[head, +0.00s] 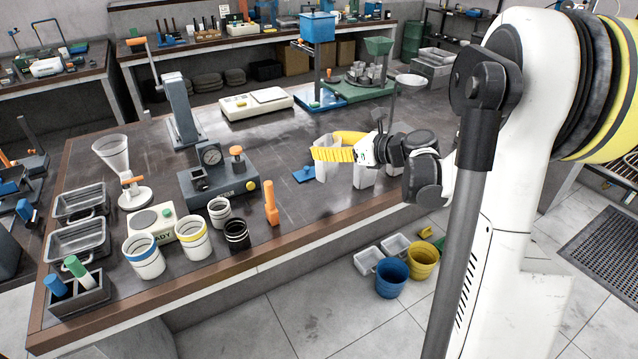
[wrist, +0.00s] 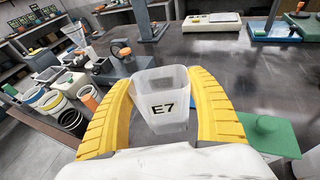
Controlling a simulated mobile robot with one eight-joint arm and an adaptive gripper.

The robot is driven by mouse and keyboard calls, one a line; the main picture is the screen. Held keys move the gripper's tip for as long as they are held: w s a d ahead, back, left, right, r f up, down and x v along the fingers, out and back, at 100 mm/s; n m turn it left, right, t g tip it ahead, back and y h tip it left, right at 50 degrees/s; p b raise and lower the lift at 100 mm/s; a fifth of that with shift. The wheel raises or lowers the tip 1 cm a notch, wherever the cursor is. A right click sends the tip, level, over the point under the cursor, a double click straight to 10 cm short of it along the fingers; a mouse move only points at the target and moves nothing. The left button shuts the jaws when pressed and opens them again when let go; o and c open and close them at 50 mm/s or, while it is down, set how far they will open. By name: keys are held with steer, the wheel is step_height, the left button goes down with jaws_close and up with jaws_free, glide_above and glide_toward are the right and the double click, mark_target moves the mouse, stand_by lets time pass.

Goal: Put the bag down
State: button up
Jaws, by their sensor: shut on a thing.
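The bag is a translucent, open-topped container marked E7 (wrist: 163,100), upright between my gripper's two yellow fingers (wrist: 163,105) in the wrist view. In the head view my gripper (head: 335,152) reaches in from the right over the dark bench (head: 280,215).
Other translucent containers (head: 364,176) stand just right, below my wrist. A blue piece (head: 304,175) lies left of the bag. A gauge press (head: 215,175), an orange-handled tool (head: 271,203) and several cups (head: 193,238) stand farther left. Bare bench lies between.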

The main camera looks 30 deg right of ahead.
mark_target(334, 171)
steer(key=f, duration=0.1)
steer(key=f+b, duration=0.1)
steer(key=f, duration=0.1)
steer(key=shift+s+d+f, duration=0.15)
steer(key=shift+s+f, duration=0.05)
step_height(334, 171, down, 4)
steer(key=shift+f+b, duration=0.15)
steer(key=shift+b, duration=0.85)
steer(key=o, duration=0.8)
steer(key=shift+f, duration=0.1)
steer(key=o, duration=0.5)
